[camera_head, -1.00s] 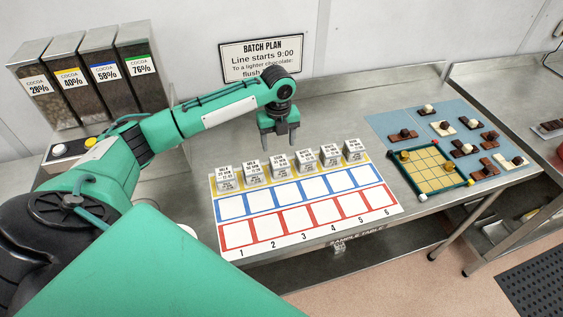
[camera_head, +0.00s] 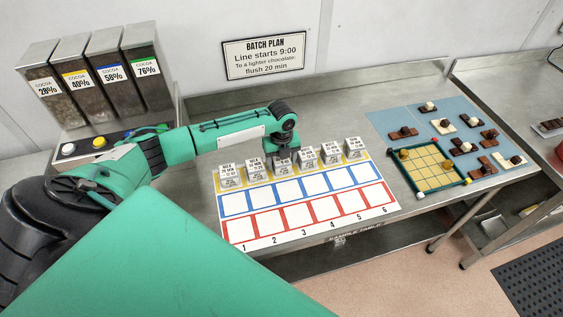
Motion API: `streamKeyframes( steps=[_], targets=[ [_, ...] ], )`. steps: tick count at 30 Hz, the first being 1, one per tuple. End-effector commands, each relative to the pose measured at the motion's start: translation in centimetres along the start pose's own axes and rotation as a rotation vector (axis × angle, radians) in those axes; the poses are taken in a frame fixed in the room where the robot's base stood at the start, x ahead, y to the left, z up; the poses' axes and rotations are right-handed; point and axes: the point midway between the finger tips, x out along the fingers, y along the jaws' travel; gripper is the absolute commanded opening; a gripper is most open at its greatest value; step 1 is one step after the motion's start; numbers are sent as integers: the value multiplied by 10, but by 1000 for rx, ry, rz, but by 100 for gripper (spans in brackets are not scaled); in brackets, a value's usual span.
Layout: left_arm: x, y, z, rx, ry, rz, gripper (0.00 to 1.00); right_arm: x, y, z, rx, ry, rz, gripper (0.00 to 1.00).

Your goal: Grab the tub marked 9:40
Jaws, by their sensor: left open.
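Several small pale tubs with printed labels stand in a row along the yellow strip at the back of the numbered sheet (camera_head: 322,221). The labels are too small to read surely, so I cannot tell which tub is marked 9:40. My left gripper (camera_head: 282,155) is open and low at the third tub from the left (camera_head: 284,169), hiding its upper back part. I cannot tell whether the fingers are around it or just behind it. The second tub (camera_head: 257,170) and fourth tub (camera_head: 308,160) stand close on either side. My right gripper is not in view.
The sheet's blue and red squares are empty. A yellow grid board (camera_head: 431,166) and a blue mat (camera_head: 383,121) with chocolate pieces lie to the right. Cocoa dispensers (camera_head: 110,72) stand at back left. A batch plan sign (camera_head: 264,57) hangs on the wall. Bare metal lies behind the tubs.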

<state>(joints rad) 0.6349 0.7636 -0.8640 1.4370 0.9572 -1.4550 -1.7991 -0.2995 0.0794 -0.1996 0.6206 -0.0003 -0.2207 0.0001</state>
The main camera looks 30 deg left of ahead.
Motion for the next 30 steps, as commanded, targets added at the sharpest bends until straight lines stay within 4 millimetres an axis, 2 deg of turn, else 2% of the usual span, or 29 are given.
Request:
streamKeyframes(
  steps=[2,3,8,17,22,26,30],
  targets=[
    [0,0,0,0,0,0,64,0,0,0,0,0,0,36],
    [0,0,0,0,0,0,60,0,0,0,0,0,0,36],
    [0,0,0,0,0,0,28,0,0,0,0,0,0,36],
    [-2,0,0,-1,0,-1,27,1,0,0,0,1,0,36],
    [-12,0,1,-1,-1,-2,27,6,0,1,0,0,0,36],
    [-35,-1,2,0,-4,-5,27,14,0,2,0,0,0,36],
    [-73,-1,2,0,-5,-6,27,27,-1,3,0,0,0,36]
  ],
)
